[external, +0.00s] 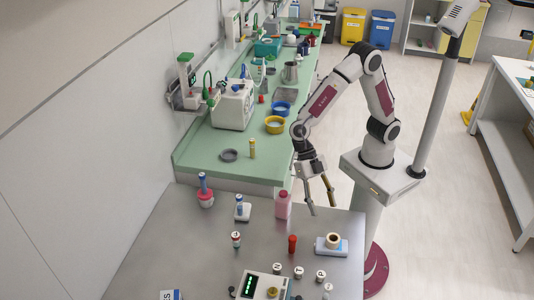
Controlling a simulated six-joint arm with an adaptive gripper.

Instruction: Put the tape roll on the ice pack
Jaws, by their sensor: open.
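A tan ring-shaped roll (334,239), which looks like the tape roll, sits on a flat white-and-blue block (322,250) on the grey steel table. The block looks like the ice pack. The roll appears to rest flat on it, with its hole facing up. My gripper (323,209) points down above the table, a little behind the roll and apart from it. Its two fingers are spread, with nothing between them.
A pink bottle (283,206) stands just left of my gripper, and a red-capped tube (292,244) left of the block. Several small labelled jars (299,272) and a device with a green display (262,285) are nearer the front. The table (180,245) has bare room at left.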

